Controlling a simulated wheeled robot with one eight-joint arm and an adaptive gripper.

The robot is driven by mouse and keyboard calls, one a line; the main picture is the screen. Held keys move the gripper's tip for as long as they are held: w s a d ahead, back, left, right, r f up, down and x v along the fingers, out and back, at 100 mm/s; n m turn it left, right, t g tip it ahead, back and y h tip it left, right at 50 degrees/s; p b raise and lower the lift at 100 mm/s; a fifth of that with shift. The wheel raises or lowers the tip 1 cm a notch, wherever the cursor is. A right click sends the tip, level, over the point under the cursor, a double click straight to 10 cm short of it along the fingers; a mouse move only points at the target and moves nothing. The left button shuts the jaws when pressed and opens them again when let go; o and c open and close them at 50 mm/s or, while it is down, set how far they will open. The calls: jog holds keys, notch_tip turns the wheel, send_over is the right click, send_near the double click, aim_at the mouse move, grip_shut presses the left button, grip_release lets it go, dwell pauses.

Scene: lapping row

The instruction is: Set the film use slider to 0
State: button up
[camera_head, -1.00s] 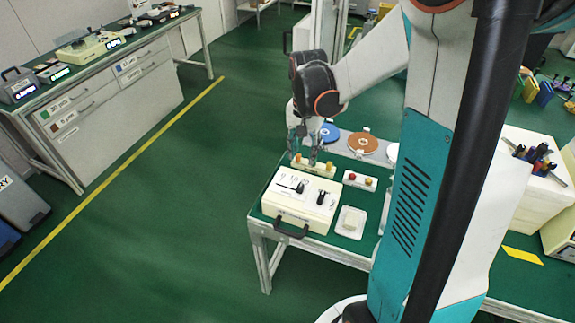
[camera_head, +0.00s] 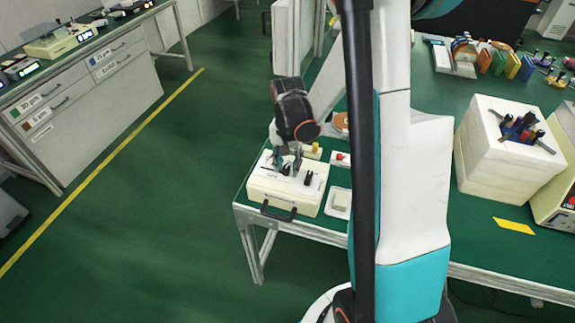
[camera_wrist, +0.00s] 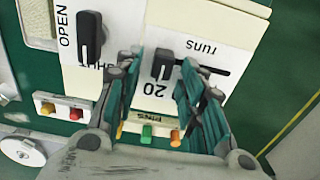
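The cream box (camera_head: 282,200) stands on the green bench, with a black handle on its front. In the wrist view its top (camera_wrist: 285,30) carries a slider with a black knob (camera_wrist: 163,64) in a dark slot. The knob is at the slot's left end, close to the printed "20"; an upside-down "runs" is printed beyond the slot. My gripper (camera_wrist: 162,60) is open, with one finger on each side of the knob. I cannot tell whether either finger touches it. In the head view my gripper (camera_head: 287,165) is low over the box and hides part of its top.
A black OPEN/SHUT lever (camera_wrist: 90,35) stands left of the slider. A small box with yellow and red buttons (camera_wrist: 62,108) and a strip of coloured pins (camera_wrist: 147,134) are close by. A white dish (camera_head: 339,203) sits right of the box. Green floor is clear at left.

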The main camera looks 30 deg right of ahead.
aim_at(263, 165)
grip_shut()
jog(key=w+a, duration=0.1)
jog(key=w, duration=0.1)
jog(key=w+a, duration=0.3)
jog(key=w, duration=0.1)
jog(key=shift+w+a, duration=0.1)
jog(key=shift+a, duration=0.3)
grip_release()
jog(key=shift+w, duration=0.1)
notch_tip(263, 165, up, 12)
dwell(0.4)
